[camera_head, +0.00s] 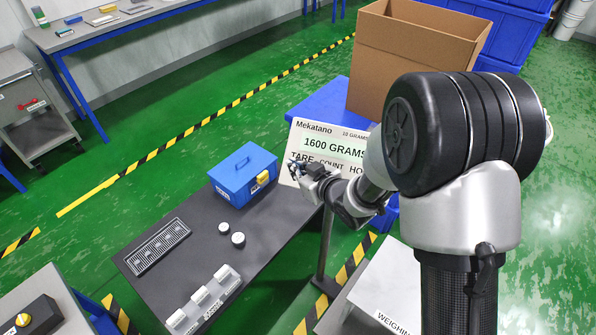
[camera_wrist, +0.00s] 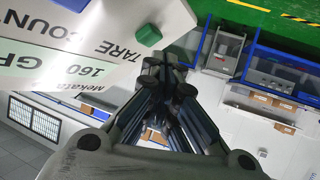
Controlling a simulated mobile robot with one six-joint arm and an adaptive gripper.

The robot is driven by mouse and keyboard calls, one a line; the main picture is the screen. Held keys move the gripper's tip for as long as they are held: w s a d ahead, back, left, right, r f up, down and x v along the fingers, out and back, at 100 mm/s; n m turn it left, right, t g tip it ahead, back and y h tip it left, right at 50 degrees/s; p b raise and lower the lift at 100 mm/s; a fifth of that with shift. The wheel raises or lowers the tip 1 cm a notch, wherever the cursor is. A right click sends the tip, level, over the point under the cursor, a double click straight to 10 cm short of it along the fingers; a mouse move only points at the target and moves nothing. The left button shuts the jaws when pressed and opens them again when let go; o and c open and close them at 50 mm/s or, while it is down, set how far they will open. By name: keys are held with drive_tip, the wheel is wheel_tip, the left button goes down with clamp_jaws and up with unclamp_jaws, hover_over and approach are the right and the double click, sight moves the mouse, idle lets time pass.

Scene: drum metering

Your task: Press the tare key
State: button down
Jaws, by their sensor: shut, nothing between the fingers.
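The scale's display panel (camera_head: 325,150) reads "Mekatano" and "1600 GRAMS", with TARE, COUNT and a partly hidden label below. My gripper (camera_head: 297,166) is in front of the panel's lower left, by the TARE label, and covers part of it. In the wrist view the panel (camera_wrist: 85,68) appears upside down at upper left. A green key (camera_wrist: 148,34) sticks out beside the word TARE. My gripper (camera_wrist: 168,68) is shut and empty, its fingertips close to the green key with a small gap in the picture. Depth to the panel is hard to tell.
A dark table (camera_head: 190,262) holds a blue box (camera_head: 243,175), two small round weights (camera_head: 238,239), a slotted tray (camera_head: 158,246) and several white blocks. A post (camera_head: 325,245) stands under the panel. A large cardboard box (camera_head: 410,50) is behind. Green floor is free at left.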

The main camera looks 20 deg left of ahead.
drive_tip(key=shift+w+f, duration=0.1)
drive_tip(key=shift+f, duration=0.05)
drive_tip(key=shift+w+f+b, duration=0.2)
drive_tip(key=shift+b, duration=0.15)
drive_tip(key=shift+w+f, duration=0.25)
idle(0.8)
idle(0.4)
drive_tip(key=shift+s+r, duration=0.6)
drive_tip(key=s+r+p, duration=0.1)
drive_tip(key=s+r, duration=0.2)
drive_tip(key=shift+s+a+r, duration=0.1)
drive_tip(key=shift+s+r, duration=0.15)
idle(0.9)
